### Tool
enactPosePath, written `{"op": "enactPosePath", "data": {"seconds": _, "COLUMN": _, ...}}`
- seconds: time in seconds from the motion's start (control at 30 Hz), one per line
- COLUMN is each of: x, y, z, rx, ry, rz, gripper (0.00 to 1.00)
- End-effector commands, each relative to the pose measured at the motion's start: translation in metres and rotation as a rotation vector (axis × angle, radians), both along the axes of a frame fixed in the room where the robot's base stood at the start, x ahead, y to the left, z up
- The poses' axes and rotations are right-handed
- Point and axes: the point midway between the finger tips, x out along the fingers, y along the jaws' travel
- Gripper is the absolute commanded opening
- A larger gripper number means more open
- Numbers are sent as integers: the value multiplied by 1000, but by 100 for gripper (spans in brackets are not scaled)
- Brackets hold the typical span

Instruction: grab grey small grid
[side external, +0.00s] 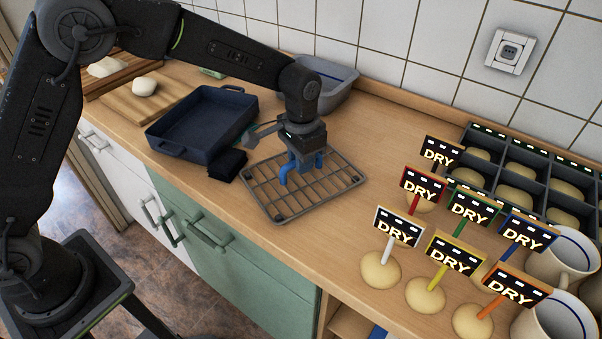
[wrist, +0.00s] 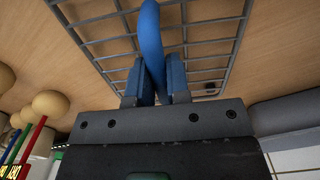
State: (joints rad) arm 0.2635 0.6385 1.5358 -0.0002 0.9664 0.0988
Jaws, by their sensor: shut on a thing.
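The grey small grid (side external: 262,197) is a wire rack with rounded corners, lying roughly level at the middle of the wooden counter. A curved blue handle (side external: 284,172) stands up from it; it also shows in the wrist view (wrist: 151,35). My gripper (side external: 303,164) points down over the grid. In the wrist view its two blue fingers (wrist: 153,80) are closed on either side of the blue handle. The grid's bars (wrist: 205,52) spread beyond the fingers. I cannot tell whether the grid touches the counter.
A dark blue tray (side external: 192,126) and a small dark block (side external: 227,164) lie left of the grid. A grey tub (side external: 335,82) stands behind. Dough balls (side external: 380,270) with DRY signs, mugs (side external: 560,252) and a dark compartment tray (side external: 478,178) fill the right.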

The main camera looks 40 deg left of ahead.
Motion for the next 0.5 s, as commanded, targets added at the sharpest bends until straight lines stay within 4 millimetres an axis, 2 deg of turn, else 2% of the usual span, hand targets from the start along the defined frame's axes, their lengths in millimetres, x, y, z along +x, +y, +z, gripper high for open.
{"op": "enactPosePath", "data": {"seconds": 0.5, "x": 1, "y": 0, "z": 25, "rx": -1, "ry": -2, "rz": 1, "gripper": 0}}
